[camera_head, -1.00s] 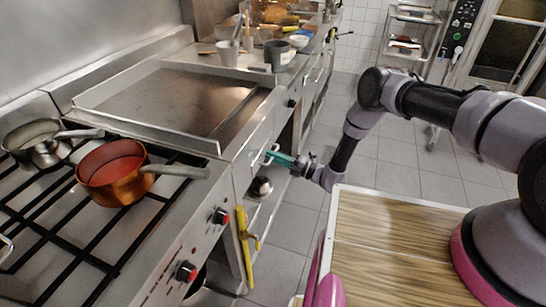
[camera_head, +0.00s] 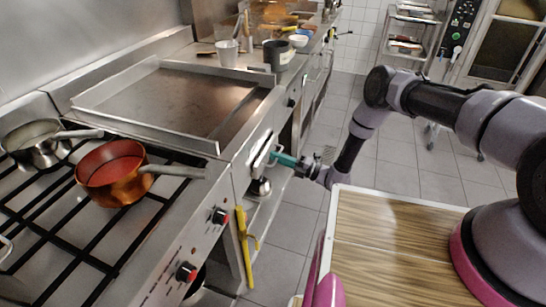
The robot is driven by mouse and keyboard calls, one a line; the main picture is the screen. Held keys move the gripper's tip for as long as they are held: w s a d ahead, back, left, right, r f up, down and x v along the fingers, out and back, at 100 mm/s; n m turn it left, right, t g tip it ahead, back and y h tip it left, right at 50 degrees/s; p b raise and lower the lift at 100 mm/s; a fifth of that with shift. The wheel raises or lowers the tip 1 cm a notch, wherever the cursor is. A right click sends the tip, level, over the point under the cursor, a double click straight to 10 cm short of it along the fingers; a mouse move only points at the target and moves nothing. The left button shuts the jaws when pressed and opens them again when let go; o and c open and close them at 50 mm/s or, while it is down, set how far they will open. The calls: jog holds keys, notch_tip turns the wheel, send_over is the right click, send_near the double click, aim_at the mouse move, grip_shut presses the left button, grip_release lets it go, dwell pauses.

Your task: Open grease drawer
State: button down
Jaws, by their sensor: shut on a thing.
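The grease drawer (camera_head: 261,152) is set in the steel front below the flat griddle (camera_head: 172,102). Its front stands a little out from the panel, with a narrow dark gap showing. My gripper (camera_head: 274,156), with teal fingers, reaches in from the right and is shut on the drawer's handle. The handle is small in view and partly hidden by the fingers. The inside of the drawer is hardly visible.
A wooden board top (camera_head: 390,245) is at the lower right. Tiled floor (camera_head: 300,205) lies between.

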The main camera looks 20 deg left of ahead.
jog(key=r+v, duration=0.3)
jog(key=v, duration=1.2)
jog(key=shift+d, duration=0.2)
jog(key=shift+s+f, duration=0.1)
jog(key=shift+s, duration=0.05)
jog(key=c, duration=1.2)
grip_release()
jog(key=shift+d, duration=0.1)
jog(key=v, duration=1)
jog(key=shift+d, duration=0.3)
